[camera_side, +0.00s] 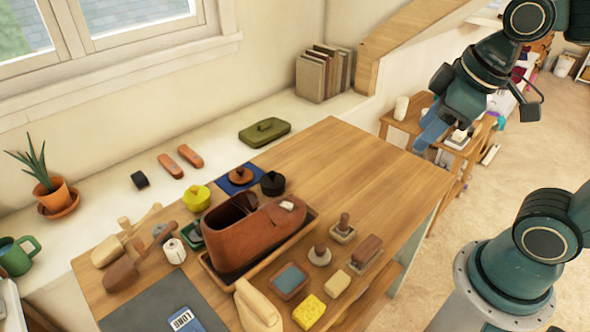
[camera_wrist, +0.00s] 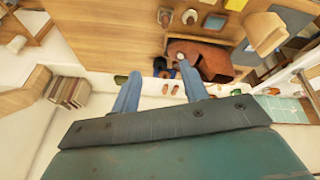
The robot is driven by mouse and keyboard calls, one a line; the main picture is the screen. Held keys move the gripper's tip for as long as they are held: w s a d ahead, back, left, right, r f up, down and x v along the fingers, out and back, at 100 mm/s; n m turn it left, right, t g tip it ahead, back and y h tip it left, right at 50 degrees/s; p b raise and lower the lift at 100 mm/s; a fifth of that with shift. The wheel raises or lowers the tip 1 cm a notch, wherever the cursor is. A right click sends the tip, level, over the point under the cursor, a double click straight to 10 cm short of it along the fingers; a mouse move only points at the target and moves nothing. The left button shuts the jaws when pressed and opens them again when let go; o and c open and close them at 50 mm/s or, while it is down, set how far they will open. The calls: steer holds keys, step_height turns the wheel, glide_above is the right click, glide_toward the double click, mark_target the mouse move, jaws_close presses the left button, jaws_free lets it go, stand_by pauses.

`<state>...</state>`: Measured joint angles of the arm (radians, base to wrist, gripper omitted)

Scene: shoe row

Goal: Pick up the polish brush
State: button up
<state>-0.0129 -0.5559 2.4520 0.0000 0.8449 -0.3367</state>
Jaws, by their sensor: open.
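Several brush-like items are on the wooden table, and I cannot tell for sure which is the polish brush. A brown block with a pale underside (camera_side: 367,250) lies right of the brown shoe (camera_side: 245,232). Two small knob-handled pieces with pale bases (camera_side: 319,253) (camera_side: 342,228) stand beside it. Wooden-handled brushes (camera_side: 122,273) lie at the table's left end. My gripper (camera_side: 432,138) is open and empty, high beyond the table's right end, apart from all these. In the wrist view its blue fingers (camera_wrist: 160,92) are spread, with the shoe (camera_wrist: 215,62) beyond them.
The shoe sits in a wooden tray (camera_side: 206,272). A yellow sponge (camera_side: 309,311), a blue-topped block (camera_side: 290,281) and a tan upright block (camera_side: 258,306) stand near the front. Yellow and black round pots are behind the shoe. The table's right half (camera_side: 370,165) is clear.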

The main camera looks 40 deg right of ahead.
steer(key=w+f+n+g, duration=0.2)
steer(key=w+f+n, duration=0.4)
steer(key=w+n, duration=0.15)
steer(key=n+g, duration=0.3)
steer(key=n, duration=0.7)
glide_above(345, 215)
step_height(345, 215, down, 11)
steer(key=shift+f, duration=4.25)
steer(key=shift+f, duration=2.6)
jaws_close()
